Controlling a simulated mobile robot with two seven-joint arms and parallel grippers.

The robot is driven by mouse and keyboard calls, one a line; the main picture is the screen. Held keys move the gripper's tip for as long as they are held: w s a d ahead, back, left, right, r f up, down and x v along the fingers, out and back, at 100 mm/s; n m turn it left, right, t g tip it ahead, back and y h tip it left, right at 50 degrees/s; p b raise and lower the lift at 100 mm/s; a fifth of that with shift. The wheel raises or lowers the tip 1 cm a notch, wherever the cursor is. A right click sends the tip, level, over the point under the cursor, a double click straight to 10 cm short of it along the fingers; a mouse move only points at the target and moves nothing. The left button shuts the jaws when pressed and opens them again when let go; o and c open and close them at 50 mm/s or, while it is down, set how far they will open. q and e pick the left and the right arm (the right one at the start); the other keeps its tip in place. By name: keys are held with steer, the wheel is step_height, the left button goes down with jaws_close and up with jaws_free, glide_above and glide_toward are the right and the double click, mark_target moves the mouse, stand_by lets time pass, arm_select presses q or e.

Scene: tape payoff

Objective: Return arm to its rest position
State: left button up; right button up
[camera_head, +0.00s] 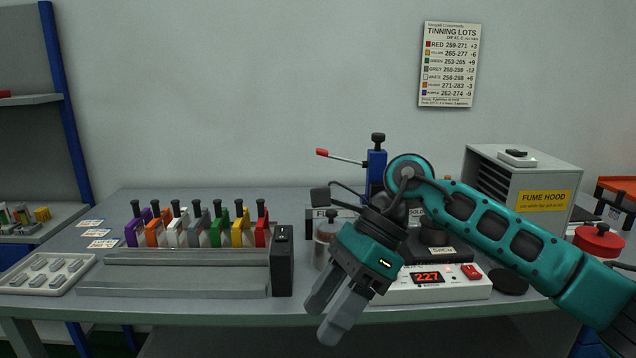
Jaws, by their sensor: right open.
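My right gripper (338,308) hangs from my teal right arm (500,232), which reaches in from the right. Its two grey fingers point down and to the left, over the table's front edge. The fingers are a little apart, with nothing visible between them. The gripper and wrist are in front of a white heater unit with a red 227 display (437,285) and hide part of it and the items behind. My left gripper is not in the picture.
A grey table (60,313) carries a row of coloured holders (187,234), a grey rail (175,288), a parts tray (15,278) and a blue lever press (376,172). A fume hood (560,158) and red-lidded pot (598,236) stand right. Air before the table's front left is clear.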

steer(key=s+a+r+m+g+y+p, duration=0.2)
steer(key=s+a+r+m+y, duration=0.15)
steer(key=a+m+y, duration=0.6)
steer(key=w+d+m+t+y+p, duration=0.1)
steer(key=w+d+m+t+y, duration=0.15)
steer(key=m+t, duration=0.5)
steer(key=w+d+m+t+y, duration=0.1)
steer(key=d+m+t+y, duration=0.2)
steer(key=m+t, duration=0.45)
steer(key=d+f+m+t+h+p, duration=0.1)
steer(key=d+f+m+t+h, duration=0.3)
steer(key=d+f+m+h, duration=0.45)
steer(key=d+f+m+t+h+p, duration=0.1)
steer(key=d+f+m+t+h, duration=0.3)
steer(key=f+m, duration=0.55)
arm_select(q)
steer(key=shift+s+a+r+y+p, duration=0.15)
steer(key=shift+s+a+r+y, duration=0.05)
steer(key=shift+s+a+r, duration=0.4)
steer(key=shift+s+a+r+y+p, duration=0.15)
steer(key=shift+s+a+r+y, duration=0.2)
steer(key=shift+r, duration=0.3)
arm_select(e)
steer(key=s+d+f+m+g+h, duration=0.6)
steer(key=s+d+f+m+h, duration=0.1)
steer(key=s+f+m, duration=0.4)
steer(key=shift+s+d+f, duration=0.45)
steer(key=shift+s, duration=0.5)
